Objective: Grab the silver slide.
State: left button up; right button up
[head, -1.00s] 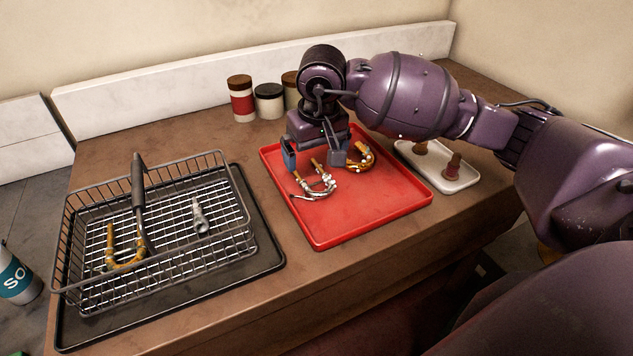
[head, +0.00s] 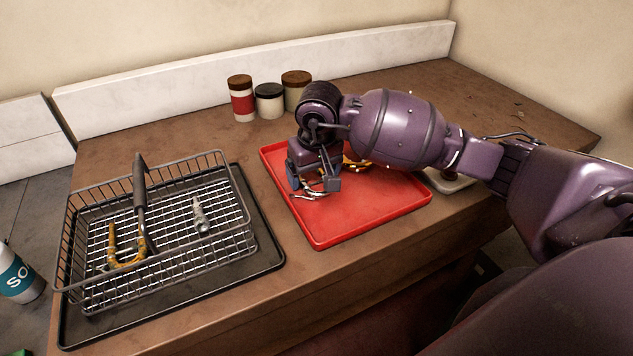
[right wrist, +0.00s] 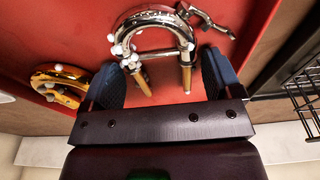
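The silver slide (head: 311,194) lies on the red tray (head: 365,215), partly hidden by my right gripper (head: 313,183). In the right wrist view the silver slide (right wrist: 152,18) shows a U-shaped silver bend and two brass legs pointing toward the gripper. The right gripper (right wrist: 161,80) is open, with one blue-padded finger on each side of the legs. Gaps show between the pads and the legs. A gold slide (right wrist: 62,84) lies just outside the left finger; in the head view it (head: 354,164) is mostly hidden behind my arm. My left gripper is not in view.
A wire basket (head: 228,166) on a black tray (head: 268,258) stands left, holding a gold U-shaped piece (head: 130,262) and a silver mouthpiece (head: 201,217). Jars (head: 269,103) stand behind. A white tray (head: 447,182) lies right, partly covered by my arm. The red tray's front is clear.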

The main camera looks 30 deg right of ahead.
jog(key=c, duration=0.7)
jog(key=shift+r, duration=0.1)
